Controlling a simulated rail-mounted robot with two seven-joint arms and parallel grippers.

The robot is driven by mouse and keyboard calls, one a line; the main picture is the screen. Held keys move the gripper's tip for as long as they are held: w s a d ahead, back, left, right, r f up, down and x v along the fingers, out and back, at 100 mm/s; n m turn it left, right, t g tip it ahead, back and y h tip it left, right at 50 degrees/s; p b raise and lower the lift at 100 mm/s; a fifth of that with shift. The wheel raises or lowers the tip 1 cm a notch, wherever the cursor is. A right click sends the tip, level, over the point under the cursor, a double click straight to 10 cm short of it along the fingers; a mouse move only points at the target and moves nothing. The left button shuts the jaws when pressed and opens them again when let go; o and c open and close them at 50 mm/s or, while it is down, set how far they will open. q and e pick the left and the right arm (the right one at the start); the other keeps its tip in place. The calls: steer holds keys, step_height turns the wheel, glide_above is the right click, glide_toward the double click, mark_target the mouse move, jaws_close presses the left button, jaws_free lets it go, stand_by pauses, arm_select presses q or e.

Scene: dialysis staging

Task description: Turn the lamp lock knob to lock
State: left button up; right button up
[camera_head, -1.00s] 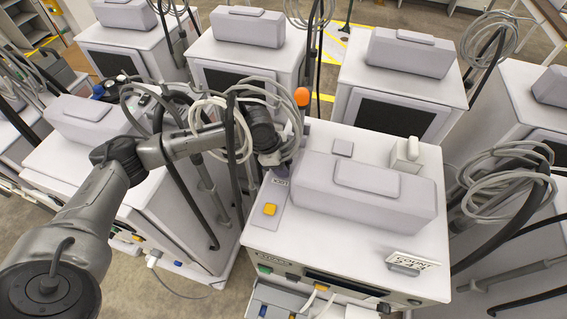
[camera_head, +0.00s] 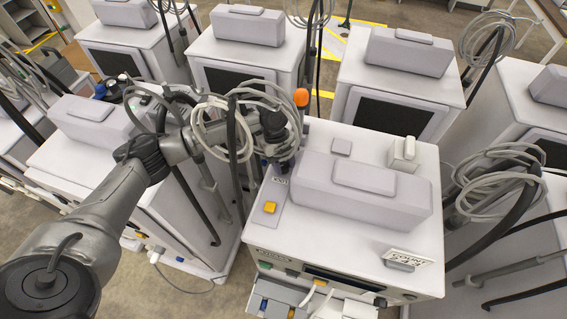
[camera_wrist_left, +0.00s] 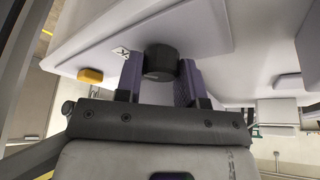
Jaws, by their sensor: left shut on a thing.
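The lamp lock knob (camera_wrist_left: 160,62) is a dark, round knob on the pale top panel of the middle machine in the left wrist view. My left gripper (camera_wrist_left: 157,86) is shut on it, with one purplish finger on each side. In the head view my left gripper (camera_head: 279,166) points down at the machine's left rear corner, and my own wrist hides the knob there. A small marked label (camera_head: 280,181) lies just in front of the fingers. Which way the knob points cannot be told. My right gripper is not in view.
A yellow button (camera_head: 269,207) sits on the same strip, close to the fingers. An orange ball (camera_head: 301,97) tops a pole behind my wrist. Looped grey hoses (camera_head: 212,125) hang around my forearm. A raised grey housing (camera_head: 360,188) stands right of the gripper.

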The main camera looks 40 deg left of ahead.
arm_select(q)
steer(key=shift+r+m+g, duration=0.1)
steer(key=shift+m+g, duration=0.2)
steer(key=shift+m, duration=0.6)
steer(key=o, duration=0.9)
